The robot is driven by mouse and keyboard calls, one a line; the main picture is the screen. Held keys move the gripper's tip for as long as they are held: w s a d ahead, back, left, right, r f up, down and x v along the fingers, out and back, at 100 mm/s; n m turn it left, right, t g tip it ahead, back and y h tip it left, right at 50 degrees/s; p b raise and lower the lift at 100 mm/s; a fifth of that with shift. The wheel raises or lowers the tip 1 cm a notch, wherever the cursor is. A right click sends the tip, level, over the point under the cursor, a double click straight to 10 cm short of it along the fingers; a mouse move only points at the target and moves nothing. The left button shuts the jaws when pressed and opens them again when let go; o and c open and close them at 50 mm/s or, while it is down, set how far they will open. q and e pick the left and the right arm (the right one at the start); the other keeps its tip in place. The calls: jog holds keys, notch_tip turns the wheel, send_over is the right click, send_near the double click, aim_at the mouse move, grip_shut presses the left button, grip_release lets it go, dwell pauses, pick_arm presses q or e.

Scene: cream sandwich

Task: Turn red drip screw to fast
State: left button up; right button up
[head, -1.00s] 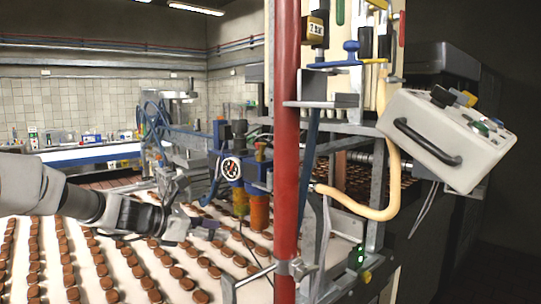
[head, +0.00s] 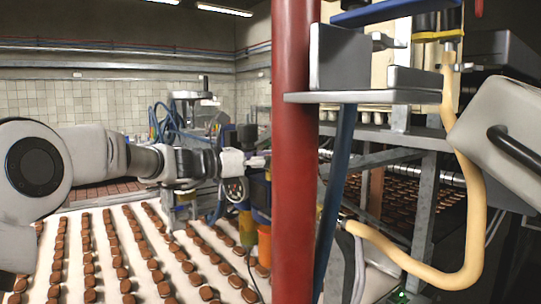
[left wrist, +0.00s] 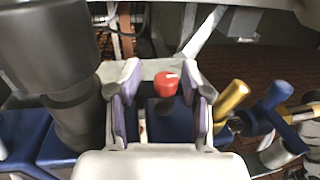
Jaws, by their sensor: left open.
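In the left wrist view the red drip screw (left wrist: 166,84) is a small red knob with a pale mark on top, standing on a blue block (left wrist: 168,125). My left gripper (left wrist: 162,88) is open, with one finger on each side of the knob and a gap on both sides. In the head view my left gripper (head: 256,162) reaches in from the left, close to the red pole. The knob is hidden there behind the gripper and pole. My right gripper is not in view.
A thick red pole (head: 294,150) stands just right of my left gripper. Rows of round brown biscuits lie on the white conveyor (head: 75,250) below. A cream hose (head: 420,268) and metal frame stand to the right.

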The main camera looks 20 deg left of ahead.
pick_arm(q)
jog(key=shift+d+r, duration=0.1)
jog(key=shift+d, duration=0.1)
jog(key=shift+s+r, duration=0.15)
jog(key=shift+s, duration=0.3)
jog(key=c, duration=0.4)
jog(key=shift+a, duration=0.15)
grip_shut()
jog(key=shift+w+a, duration=0.1)
jog(key=n+t+y+b, duration=0.2)
jog(key=b, duration=0.2)
jog(key=f+n+t+y+b, duration=0.1)
jog(key=n+y+b, duration=0.1)
jog(key=y+b, duration=0.1)
jog(key=shift+d+t+b, duration=0.2)
jog(key=shift+t+b, duration=0.2)
jog(key=shift+b, duration=0.4)
jog(key=shift+r+n+t+y, duration=0.3)
jog(key=shift+n+y, duration=0.1)
jog(key=shift+y, duration=0.2)
jog(key=shift+r, duration=0.1)
